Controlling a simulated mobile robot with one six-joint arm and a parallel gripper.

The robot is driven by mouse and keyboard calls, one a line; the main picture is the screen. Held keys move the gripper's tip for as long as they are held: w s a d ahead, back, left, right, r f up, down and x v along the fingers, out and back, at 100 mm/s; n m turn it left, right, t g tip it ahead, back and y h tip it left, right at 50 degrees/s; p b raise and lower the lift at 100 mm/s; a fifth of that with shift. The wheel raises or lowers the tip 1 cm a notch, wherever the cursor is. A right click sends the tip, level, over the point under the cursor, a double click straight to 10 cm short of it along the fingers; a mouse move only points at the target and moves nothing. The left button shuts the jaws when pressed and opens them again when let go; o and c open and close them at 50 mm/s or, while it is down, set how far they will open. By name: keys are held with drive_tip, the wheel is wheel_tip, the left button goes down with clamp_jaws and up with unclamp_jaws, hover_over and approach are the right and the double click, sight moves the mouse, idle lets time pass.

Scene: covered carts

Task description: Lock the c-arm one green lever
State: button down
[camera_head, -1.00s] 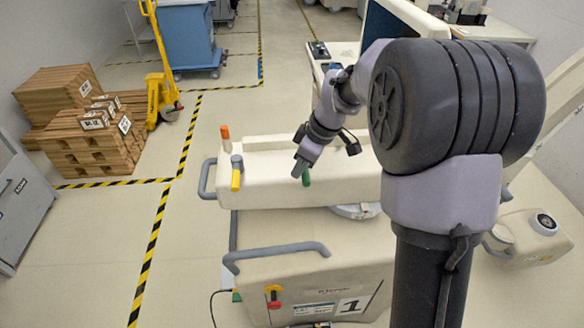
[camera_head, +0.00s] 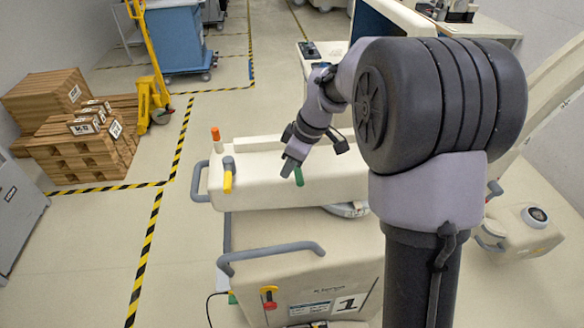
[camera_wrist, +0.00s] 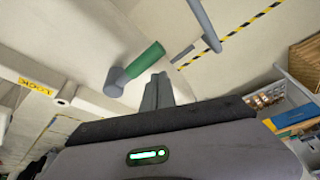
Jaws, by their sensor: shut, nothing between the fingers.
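The c-arm cart (camera_head: 335,180) is a cream machine with a label reading 1 on its front. Its green lever (camera_head: 298,176) stands on the front of the upper body, to the right of a yellow lever (camera_head: 228,178). The green lever also shows in the wrist view (camera_wrist: 136,68), slanting on the cream surface. My gripper (camera_head: 287,173) is shut and empty, just left of the green lever in the head view. In the wrist view my gripper's fingertips (camera_wrist: 158,76) point toward the lever, close below it. I cannot tell whether they touch.
A grey handle (camera_head: 270,254) juts from the cart's lower front, and an orange-tipped post (camera_head: 215,136) stands at its upper left. A yellow LOCK label (camera_wrist: 36,86) shows in the wrist view. Wooden pallets (camera_head: 80,150) stand far left. Floor between is clear.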

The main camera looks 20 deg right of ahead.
wheel_tip(320, 180, up, 10)
drive_tip(key=p, duration=0.3)
drive_tip(key=shift+d, duration=0.3)
